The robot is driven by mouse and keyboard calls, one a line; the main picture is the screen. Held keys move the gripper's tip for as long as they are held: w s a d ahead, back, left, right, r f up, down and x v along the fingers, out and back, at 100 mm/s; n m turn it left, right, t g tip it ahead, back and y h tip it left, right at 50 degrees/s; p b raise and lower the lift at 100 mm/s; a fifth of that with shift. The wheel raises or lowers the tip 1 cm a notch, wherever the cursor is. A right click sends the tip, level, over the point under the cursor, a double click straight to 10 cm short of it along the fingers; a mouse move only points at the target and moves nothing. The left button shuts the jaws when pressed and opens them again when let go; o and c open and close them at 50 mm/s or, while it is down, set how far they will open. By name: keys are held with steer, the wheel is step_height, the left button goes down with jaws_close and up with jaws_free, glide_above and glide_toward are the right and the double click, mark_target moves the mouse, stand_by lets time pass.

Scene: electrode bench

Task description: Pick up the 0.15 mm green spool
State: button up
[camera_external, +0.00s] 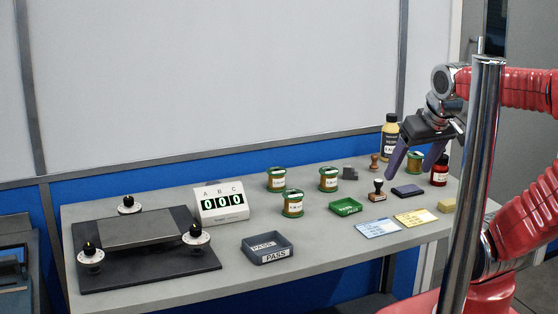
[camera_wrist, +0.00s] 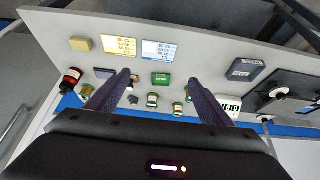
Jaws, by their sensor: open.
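Several green-rimmed spools with labels stand upright on the grey bench. In the external view, one spool (camera_external: 277,179) is at the back left, one (camera_external: 328,179) is to its right, one (camera_external: 292,203) is nearer the front, and one (camera_external: 414,162) shows between my fingers. The wrist view shows spools at centre (camera_wrist: 152,100) and beside the left finger (camera_wrist: 87,92). The sizes on the labels are too small to read. My gripper (camera_external: 410,170) is open and empty above the right part of the bench; its fingers also show in the wrist view (camera_wrist: 158,79).
A red bottle (camera_external: 439,170) and a yellow bottle (camera_external: 390,138) stand at the right.

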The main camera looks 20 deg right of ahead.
steer(key=c, duration=0.3)
steer(key=shift+c, duration=0.2)
steer(key=shift+d, duration=0.1)
